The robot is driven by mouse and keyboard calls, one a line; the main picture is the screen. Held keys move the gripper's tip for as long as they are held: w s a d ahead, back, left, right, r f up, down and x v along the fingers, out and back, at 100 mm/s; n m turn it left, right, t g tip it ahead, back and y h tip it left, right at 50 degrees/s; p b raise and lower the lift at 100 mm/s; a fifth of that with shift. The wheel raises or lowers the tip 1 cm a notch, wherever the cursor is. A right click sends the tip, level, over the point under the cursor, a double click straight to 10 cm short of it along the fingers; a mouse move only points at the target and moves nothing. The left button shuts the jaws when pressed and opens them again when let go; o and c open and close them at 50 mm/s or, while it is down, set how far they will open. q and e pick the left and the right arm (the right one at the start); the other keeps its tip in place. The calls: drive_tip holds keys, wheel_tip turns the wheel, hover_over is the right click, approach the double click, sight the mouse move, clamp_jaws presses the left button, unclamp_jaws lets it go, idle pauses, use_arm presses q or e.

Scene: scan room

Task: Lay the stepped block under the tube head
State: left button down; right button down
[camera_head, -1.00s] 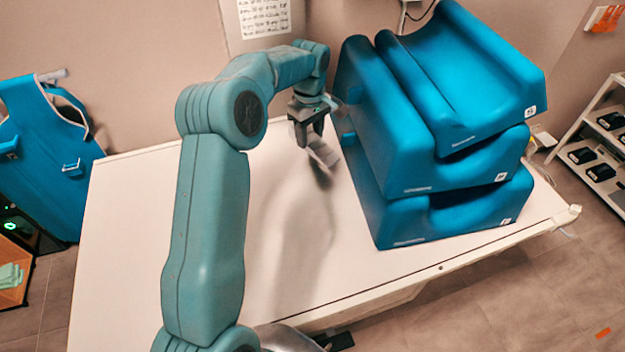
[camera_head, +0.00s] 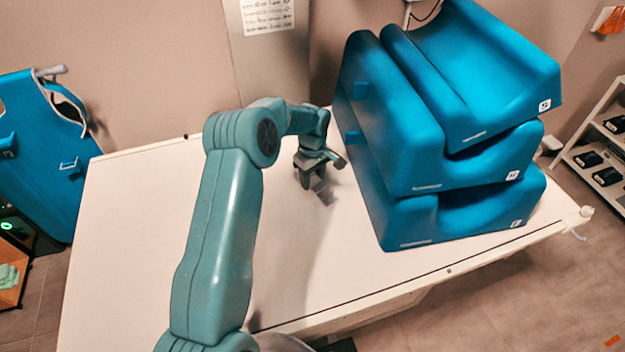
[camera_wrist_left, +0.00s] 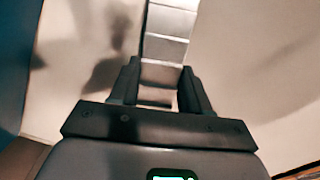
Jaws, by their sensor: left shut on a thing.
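My left gripper (camera_head: 316,180) is low over the white table top, left of the blue cushions. In the left wrist view its two fingers (camera_wrist_left: 160,92) are shut on the stepped block (camera_wrist_left: 165,47), a grey metal piece with a row of flat steps. The block reaches away from the fingers past the top edge of that view. In the head view the block shows only as a small piece below the fingers; I cannot tell whether it touches the table. I cannot make out the tube head in either view. My right gripper is not in view.
Large blue foam cushions (camera_head: 400,215) stand stacked close to the right of my left gripper. The white table (camera_head: 130,235) is clear to the left. A blue apron (camera_head: 45,165) hangs at the far left, and a shelf with black items (camera_head: 600,165) stands at the right.

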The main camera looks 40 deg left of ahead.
sight(312, 179)
use_arm(q)
drive_tip(key=shift+a+r, duration=0.1)
drive_tip(key=shift+r, duration=0.05)
drive_tip(key=shift+a, duration=0.1)
drive_tip(key=shift+f, duration=0.25)
drive_tip(key=c, duration=0.6)
unclamp_jaws()
drive_tip(key=shift+w, duration=0.15)
drive_tip(key=shift+o, duration=0.4)
drive_tip(key=shift+d, duration=0.2)
drive_tip(key=shift+s+a+r, duration=0.1)
drive_tip(key=shift+s+r, duration=0.05)
drive_tip(key=shift+s, duration=0.05)
wheel_tip(312, 179, up, 12)
drive_tip(key=p, duration=0.3)
drive_tip(key=shift+p, duration=0.3)
drive_tip(key=shift+w, duration=0.15)
